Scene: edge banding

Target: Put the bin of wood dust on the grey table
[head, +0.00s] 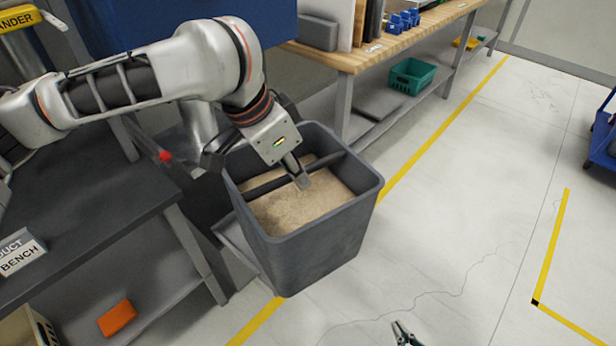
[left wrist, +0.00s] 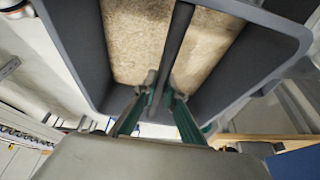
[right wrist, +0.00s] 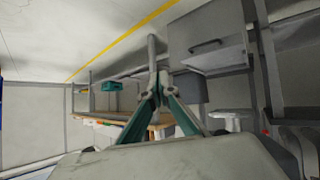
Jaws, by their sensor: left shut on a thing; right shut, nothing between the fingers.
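The grey bin (head: 318,249), with tan wood dust (head: 300,208) inside and a dark bar across its mouth, is at the centre of the head view. My left gripper (head: 300,180) is shut on that bar, inside the mouth. The left wrist view shows the fingers (left wrist: 160,90) closed at the bar, with dust on both sides. The bin looks nearly upright; its base's clearance from the floor is hard to tell. The dark grey table (head: 85,215) is left of the bin, below my left arm. My right gripper (head: 403,333) is shut and empty at the bottom edge, also seen in its wrist view (right wrist: 153,85).
A sign (head: 20,253) stands on the grey table's left part, and an orange block (head: 117,317) lies on its lower shelf. A wooden bench (head: 355,58) stands behind, with a teal bin (head: 411,76) on its shelf. Floor to the right is clear up to a blue cart (head: 602,145).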

